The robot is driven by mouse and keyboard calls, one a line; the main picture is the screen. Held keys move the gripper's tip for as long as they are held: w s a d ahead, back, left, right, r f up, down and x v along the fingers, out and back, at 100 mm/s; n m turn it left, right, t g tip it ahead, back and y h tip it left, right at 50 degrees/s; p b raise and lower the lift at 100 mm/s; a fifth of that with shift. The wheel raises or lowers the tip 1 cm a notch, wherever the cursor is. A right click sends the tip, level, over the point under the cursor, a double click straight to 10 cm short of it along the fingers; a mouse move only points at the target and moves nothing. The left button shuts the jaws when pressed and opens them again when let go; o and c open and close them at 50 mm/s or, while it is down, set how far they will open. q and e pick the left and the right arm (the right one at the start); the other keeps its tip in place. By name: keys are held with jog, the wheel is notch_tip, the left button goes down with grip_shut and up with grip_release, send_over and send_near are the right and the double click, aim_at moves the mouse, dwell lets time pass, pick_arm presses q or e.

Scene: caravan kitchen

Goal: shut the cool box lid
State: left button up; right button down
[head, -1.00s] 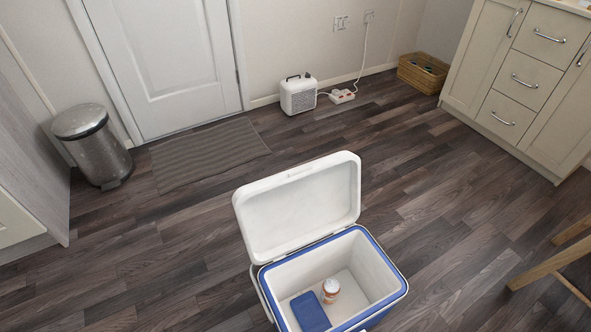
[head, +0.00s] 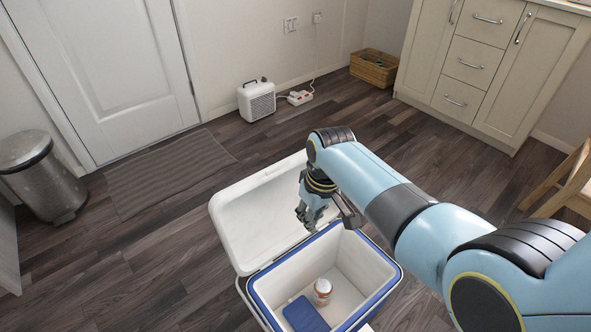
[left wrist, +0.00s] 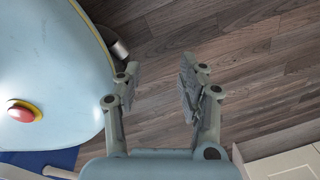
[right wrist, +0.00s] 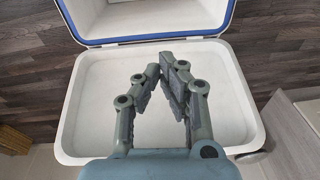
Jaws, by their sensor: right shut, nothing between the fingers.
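The cool box (head: 385,283) stands on the floor, white inside with a blue rim. Its white lid (head: 240,225) is open, leaning back on the far left side. The lid's inner face (right wrist: 95,110) fills much of the right wrist view, with the box's blue rim (right wrist: 150,38) above it. My right gripper (head: 308,224) is over the hinge side, in front of the lid; contact cannot be told. It is shut and empty, and also shows in the right wrist view (right wrist: 163,66). My left gripper (left wrist: 158,80) is open and empty over the floor, outside the head view.
A blue block (head: 305,315) and a small white-and-orange tub (head: 322,290) lie inside the box. A wooden stool (head: 565,190) is at right.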

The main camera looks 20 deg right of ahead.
jog(key=w+a+r+t+b, duration=0.2)
jog(key=w+a+r+t, duration=0.15)
jog(key=w+r, duration=1.15)
jog(key=shift+y, duration=0.3)
jog(key=b+x, duration=0.1)
jog(key=x, duration=0.2)
jog(key=b+x, duration=0.2)
jog(key=x, duration=0.1)
jog(key=s+b+x, duration=0.1)
jog(key=b+x, duration=0.1)
jog(key=x, duration=0.1)
jog(key=shift+d+f, duration=0.2)
jog(key=shift+d, duration=0.05)
pick_arm(q)
jog(key=w, duration=0.8)
jog(key=shift+w+f, duration=0.25)
jog(key=shift+f, duration=0.05)
pick_arm(e)
jog(key=shift+s+d+r, duration=0.1)
jog(key=shift+s+d, duration=0.15)
jog(key=shift+s, duration=0.4)
pick_arm(q)
jog(key=shift+w+r, duration=0.1)
jog(key=shift+r, duration=0.05)
pick_arm(e)
jog(key=shift+s, duration=0.1)
